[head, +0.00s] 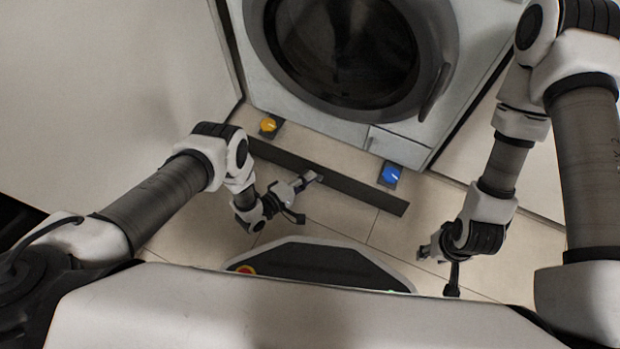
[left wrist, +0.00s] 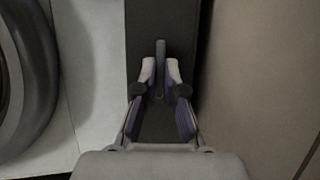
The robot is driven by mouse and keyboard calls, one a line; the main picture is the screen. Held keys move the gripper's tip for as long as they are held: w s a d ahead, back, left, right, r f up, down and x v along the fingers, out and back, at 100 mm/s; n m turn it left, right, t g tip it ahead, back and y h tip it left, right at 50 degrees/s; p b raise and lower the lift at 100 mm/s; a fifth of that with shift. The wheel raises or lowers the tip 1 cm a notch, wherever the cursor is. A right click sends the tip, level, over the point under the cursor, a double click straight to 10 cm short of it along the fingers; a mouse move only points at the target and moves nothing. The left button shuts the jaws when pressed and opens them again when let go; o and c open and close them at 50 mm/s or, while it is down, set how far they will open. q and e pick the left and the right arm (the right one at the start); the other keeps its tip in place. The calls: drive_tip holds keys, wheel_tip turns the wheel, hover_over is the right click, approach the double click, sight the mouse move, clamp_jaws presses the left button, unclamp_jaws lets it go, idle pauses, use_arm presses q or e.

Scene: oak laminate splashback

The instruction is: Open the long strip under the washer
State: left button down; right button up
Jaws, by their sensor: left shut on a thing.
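The long strip (head: 350,184) is a dark narrow board lying slantwise below the washer (head: 350,125) in the head view. Light floor shows between much of it and the washer front. In the left wrist view the strip (left wrist: 138,25) runs up the picture as a dark band with a small bar handle (left wrist: 160,50). My left gripper (head: 312,180) is at the middle of the strip. In the left wrist view its fingers (left wrist: 160,85) are shut on the handle, one on each side. My right gripper (head: 432,262) is low at the right, apart from the strip; its finger gap is unclear.
A yellow knob (head: 268,125) and a blue knob (head: 390,174) sit on dark bases between the strip and the washer. Pale panels stand left and right. Tiled floor (head: 400,235) is clear between the strip's right end and my right gripper.

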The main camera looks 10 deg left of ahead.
use_arm(q)
drive_tip(key=c, duration=1.3)
unclamp_jaws()
drive_tip(key=shift+o, duration=0.2)
drive_tip(key=v, duration=0.7)
drive_tip(key=shift+s+a, duration=0.1)
drive_tip(key=shift+s, duration=0.1)
